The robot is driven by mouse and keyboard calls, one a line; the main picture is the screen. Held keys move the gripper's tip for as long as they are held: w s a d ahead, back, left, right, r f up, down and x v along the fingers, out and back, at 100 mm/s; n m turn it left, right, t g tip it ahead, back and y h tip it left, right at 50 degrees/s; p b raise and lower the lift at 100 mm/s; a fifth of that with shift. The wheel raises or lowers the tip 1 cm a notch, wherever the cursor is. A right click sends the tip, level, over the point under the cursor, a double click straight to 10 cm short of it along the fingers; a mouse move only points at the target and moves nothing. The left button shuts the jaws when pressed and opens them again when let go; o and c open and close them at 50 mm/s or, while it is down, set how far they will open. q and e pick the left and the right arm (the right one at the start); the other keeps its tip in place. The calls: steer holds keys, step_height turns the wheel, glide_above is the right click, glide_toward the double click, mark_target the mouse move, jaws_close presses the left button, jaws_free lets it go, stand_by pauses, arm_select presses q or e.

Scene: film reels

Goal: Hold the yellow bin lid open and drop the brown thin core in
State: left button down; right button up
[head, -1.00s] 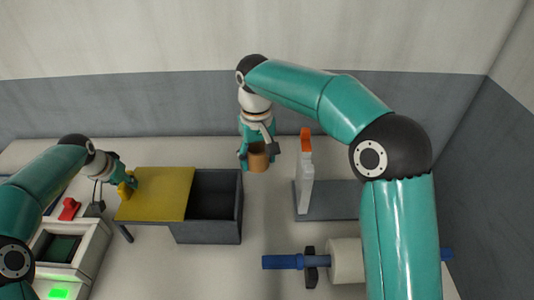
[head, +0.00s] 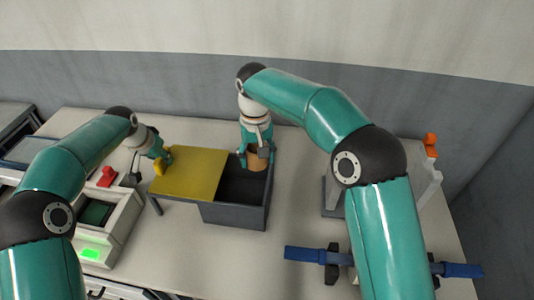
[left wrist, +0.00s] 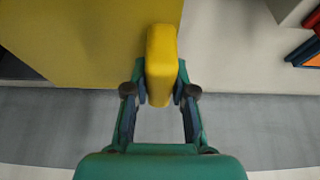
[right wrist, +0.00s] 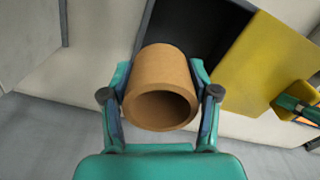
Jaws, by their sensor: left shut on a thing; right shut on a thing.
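The yellow lid (head: 190,173) lies flat, slid to the left of the dark grey bin (head: 235,215), whose right part is open. My left gripper (head: 164,160) is shut on the lid's yellow handle (left wrist: 161,62), at the lid's left edge. My right gripper (head: 257,150) is shut on the brown core (head: 257,161), a short hollow tube. The core hangs at the back right of the bin's opening and overlaps it in the head view. In the right wrist view the core (right wrist: 160,85) hides part of the dark bin interior (right wrist: 195,22).
A white machine with a green lit panel (head: 91,254) and a red switch (head: 107,177) stands left of the bin. A blue-ended spindle (head: 303,254) lies at the front right.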

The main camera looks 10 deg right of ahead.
steer(key=shift+w+a+f, duration=0.2)
steer(key=shift+a+f, duration=0.1)
steer(key=shift+a, duration=0.25)
steer(key=shift+w+a+f, duration=0.25)
steer(key=shift+a+f, duration=0.05)
steer(key=shift+a, duration=0.3)
steer(key=shift+w+a+f, duration=0.2)
steer(key=shift+a+f, duration=0.1)
steer(key=shift+a, duration=0.25)
steer(key=shift+f, duration=0.1)
steer(key=shift+f, duration=0.9)
step_height(320, 180, down, 6)
steer(key=shift+f, duration=0.25)
steer(key=o, duration=1.1)
steer(key=shift+o, duration=0.2)
steer(key=shift+r, duration=0.1)
